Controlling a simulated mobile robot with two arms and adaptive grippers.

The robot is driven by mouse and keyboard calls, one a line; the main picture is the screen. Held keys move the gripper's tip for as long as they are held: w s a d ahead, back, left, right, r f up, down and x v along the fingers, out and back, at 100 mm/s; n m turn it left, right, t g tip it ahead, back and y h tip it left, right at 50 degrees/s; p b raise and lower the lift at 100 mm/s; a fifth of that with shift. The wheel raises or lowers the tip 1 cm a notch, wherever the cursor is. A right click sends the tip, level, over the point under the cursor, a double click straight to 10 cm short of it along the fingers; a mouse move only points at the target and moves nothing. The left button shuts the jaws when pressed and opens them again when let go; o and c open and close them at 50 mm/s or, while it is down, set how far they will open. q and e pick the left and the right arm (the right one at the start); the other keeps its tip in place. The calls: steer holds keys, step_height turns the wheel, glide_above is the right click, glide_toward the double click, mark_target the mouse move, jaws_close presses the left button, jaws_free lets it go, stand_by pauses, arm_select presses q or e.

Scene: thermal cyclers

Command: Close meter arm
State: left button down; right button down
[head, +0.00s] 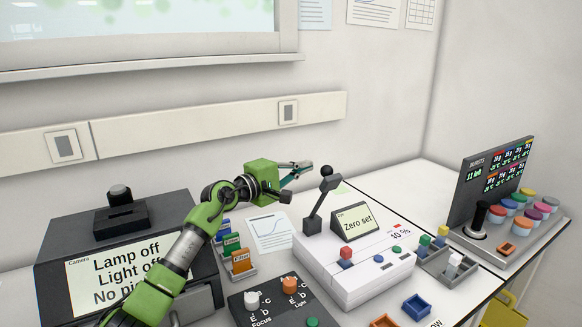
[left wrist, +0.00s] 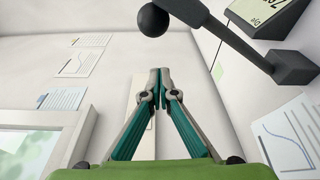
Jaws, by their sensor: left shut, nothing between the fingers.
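The meter (head: 352,262) is a white box on the table with coloured buttons and a tilted "Zero set" display (head: 357,220). Its dark grey arm (head: 318,205) stands raised at the left end, leaning up to the right, with a black ball (head: 327,171) at the top. In the left wrist view the arm (left wrist: 228,38) and ball (left wrist: 153,20) show at the top right. My left gripper (head: 311,164) is shut and empty, just left of and behind the ball, apart from it as far as I can tell. Its fingertips (left wrist: 160,70) meet below the ball in the wrist view. My right gripper is not in view.
A dark camera box (head: 60,262) stands at the left. A knob panel (head: 272,300) and a rack of coloured slides (head: 240,262) lie in front. Small trays (head: 440,262) and a dark panel with coloured caps (head: 497,185) are at the right. The wall is close behind.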

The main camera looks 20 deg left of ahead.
arm_select(q)
steer(key=s+d+p, duration=0.2)
steer(key=d+p, duration=0.1)
steer(key=shift+d+r, duration=0.2)
steer(key=shift+d, duration=0.05)
stand_by(0.4)
